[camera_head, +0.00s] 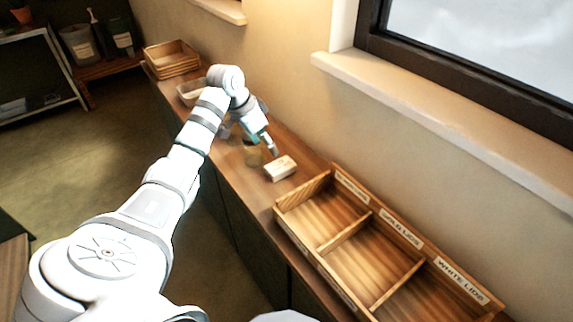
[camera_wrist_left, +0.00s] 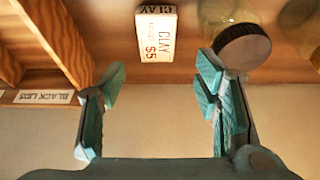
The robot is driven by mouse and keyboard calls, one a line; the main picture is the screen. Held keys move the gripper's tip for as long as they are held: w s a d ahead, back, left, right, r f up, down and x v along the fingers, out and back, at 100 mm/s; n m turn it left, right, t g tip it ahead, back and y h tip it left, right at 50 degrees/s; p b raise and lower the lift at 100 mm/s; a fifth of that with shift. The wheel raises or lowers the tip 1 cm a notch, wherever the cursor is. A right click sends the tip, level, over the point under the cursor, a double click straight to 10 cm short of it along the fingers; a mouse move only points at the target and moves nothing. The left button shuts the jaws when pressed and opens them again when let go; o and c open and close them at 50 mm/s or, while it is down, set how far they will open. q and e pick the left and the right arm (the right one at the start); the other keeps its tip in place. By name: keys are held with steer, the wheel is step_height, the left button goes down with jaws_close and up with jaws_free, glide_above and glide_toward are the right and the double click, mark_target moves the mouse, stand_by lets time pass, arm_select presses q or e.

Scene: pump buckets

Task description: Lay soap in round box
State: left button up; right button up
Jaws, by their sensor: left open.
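The soap is a pale wrapped block (camera_head: 281,168) lying on the wooden counter. In the left wrist view the block (camera_wrist_left: 157,35) is labelled "CLAY $5" and appears beyond the gap between my fingers, apart from them. My left gripper (camera_head: 251,139) is open and empty, close to the block on its far side. In the left wrist view the gripper (camera_wrist_left: 161,82) has its teal fingers wide apart. I cannot make out a round box for certain. My right gripper is not in view.
A divided wooden tray (camera_head: 331,251) for lids fills the near counter. A white tray (camera_head: 187,93) and stacked crates (camera_head: 171,60) are farther back. The wall is close behind.

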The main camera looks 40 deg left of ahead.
mark_target(280, 165)
arm_select(q)
steer(key=f, duration=0.5)
steer(key=shift+w+d, duration=0.3)
steer(key=shift+d, duration=0.1)
steer(key=x, duration=0.3)
steer(key=w+b+x, duration=0.1)
steer(key=x, duration=0.2)
steer(key=shift+d+r, duration=0.1)
steer(key=shift+s+r, duration=0.15)
steer(key=shift+c, duration=0.6)
steer(key=shift+r, duration=0.1)
steer(key=c, duration=1)
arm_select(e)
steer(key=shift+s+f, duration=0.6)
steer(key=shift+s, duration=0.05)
